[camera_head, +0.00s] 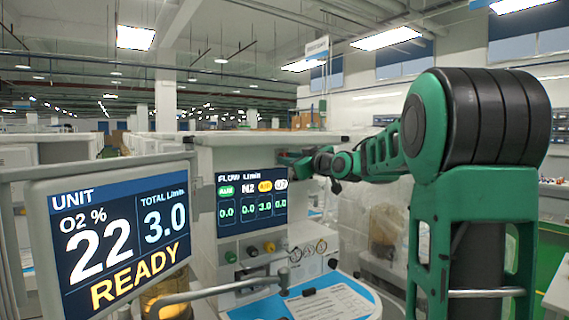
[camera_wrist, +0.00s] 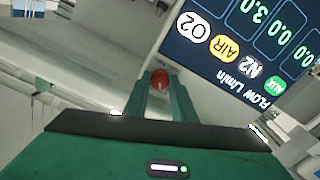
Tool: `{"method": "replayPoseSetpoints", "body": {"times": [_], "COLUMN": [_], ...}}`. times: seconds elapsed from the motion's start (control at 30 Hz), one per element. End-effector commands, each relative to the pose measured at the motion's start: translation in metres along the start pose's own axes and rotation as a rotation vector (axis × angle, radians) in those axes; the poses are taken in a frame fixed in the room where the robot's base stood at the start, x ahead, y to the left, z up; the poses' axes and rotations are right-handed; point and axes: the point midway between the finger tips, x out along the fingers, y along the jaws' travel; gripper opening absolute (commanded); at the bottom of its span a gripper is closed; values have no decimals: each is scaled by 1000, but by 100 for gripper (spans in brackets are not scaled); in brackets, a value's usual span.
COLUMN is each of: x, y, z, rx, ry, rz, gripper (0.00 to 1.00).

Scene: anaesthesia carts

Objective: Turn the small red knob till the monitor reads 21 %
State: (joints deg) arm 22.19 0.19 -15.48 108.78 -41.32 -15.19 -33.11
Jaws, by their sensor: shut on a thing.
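The monitor (camera_head: 120,235) stands at the left in the head view and reads O2 22 %, TOTAL 3.0 L/min, READY. The small red knob (camera_wrist: 160,77) shows in the wrist view between the tips of my gripper (camera_wrist: 160,84), which is shut on it. In the head view my gripper (camera_head: 298,160) reaches the upper right of the flow display (camera_head: 252,197), and the knob is hidden there. The flow display also shows in the wrist view (camera_wrist: 235,50), turned nearly upside down, beside my fingers.
Green, black and yellow knobs (camera_head: 270,247) sit below the flow display. A grey rail (camera_head: 215,291) crosses in front of the cart. A blue-edged work surface (camera_head: 330,302) with a printed sheet lies below.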

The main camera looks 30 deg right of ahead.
Motion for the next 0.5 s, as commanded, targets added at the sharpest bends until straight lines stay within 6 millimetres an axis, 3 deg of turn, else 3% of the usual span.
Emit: {"method": "replayPoseSetpoints", "body": {"times": [0.3,0.33,0.4,0.5], "x": [1,1,1,0], "y": [-1,-1,-1,-1], "z": [-5,-5,-4,-3], "rx": [-3,-3,-3,-2], "ry": [9,9,8,6], "rz": [-1,-1,-1,-1], "gripper": [1,26,42,42]}}
